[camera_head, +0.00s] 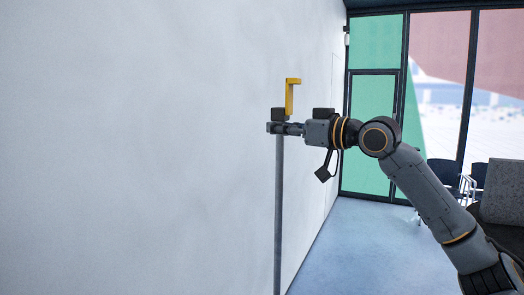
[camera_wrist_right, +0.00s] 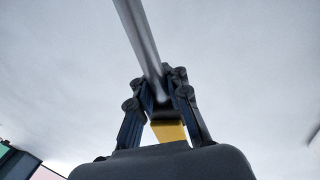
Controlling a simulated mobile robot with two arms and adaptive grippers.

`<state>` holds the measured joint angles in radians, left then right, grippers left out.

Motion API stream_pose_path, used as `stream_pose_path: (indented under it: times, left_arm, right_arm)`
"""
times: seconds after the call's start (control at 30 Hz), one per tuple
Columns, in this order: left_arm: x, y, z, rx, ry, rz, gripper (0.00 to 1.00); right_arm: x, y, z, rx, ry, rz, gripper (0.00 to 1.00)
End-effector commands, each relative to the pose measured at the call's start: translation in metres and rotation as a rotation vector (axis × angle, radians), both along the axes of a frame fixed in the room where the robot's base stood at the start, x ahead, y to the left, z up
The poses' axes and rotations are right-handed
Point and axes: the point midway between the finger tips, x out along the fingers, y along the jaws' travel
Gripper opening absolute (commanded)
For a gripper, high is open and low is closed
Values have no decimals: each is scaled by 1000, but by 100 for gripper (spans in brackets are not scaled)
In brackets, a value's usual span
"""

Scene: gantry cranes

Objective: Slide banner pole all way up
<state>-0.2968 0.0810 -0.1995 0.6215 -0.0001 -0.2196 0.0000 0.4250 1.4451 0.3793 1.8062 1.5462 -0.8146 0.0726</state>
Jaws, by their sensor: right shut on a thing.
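The banner pole (camera_head: 278,215) is a thin grey upright rod close to the white wall. Its lower end runs out of the picture. A dark block (camera_head: 278,114) sits at its top, with a yellow bracket-shaped piece (camera_head: 290,97) rising just above and beside it. My right gripper (camera_head: 279,128) comes in from the right and is shut around the pole near its top, just under the dark block. In the right wrist view the pole (camera_wrist_right: 138,38) runs up from between the fingers (camera_wrist_right: 160,88), and the yellow piece (camera_wrist_right: 169,132) shows between them. My left gripper is out of view.
The white wall (camera_head: 130,150) fills the left side. Blue floor (camera_head: 365,240) lies open to the right of the pole. Dark chairs (camera_head: 445,173) and a grey seat (camera_head: 503,192) stand at the right, before tall windows (camera_head: 372,120).

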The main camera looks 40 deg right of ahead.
Motion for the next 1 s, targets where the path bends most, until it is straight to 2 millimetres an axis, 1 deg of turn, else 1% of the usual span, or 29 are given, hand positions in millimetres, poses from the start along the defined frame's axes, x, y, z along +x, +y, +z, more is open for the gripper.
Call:
stream_pose_path:
  times: [0.03,0.1,0.2,0.33,0.67,0.7,0.8,1.0]
  left_arm:
    - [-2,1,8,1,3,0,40]
    - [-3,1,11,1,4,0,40]
    - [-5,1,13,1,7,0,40]
    - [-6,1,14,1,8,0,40]
    - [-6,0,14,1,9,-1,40]
    - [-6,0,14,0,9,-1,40]
    - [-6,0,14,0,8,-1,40]
    - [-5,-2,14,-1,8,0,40]
  right_arm:
    - [-4,-1,16,0,-10,0,0]
    - [-7,-2,23,1,-11,0,0]
    - [-10,-3,29,1,-10,-1,0]
    - [-11,-4,32,1,-9,-1,0]
    - [-11,-4,32,1,-9,-1,0]
    - [-11,-4,32,1,-9,-1,20]
    - [-11,-4,31,0,-7,-1,39]
    - [-10,-4,30,1,-4,0,39]
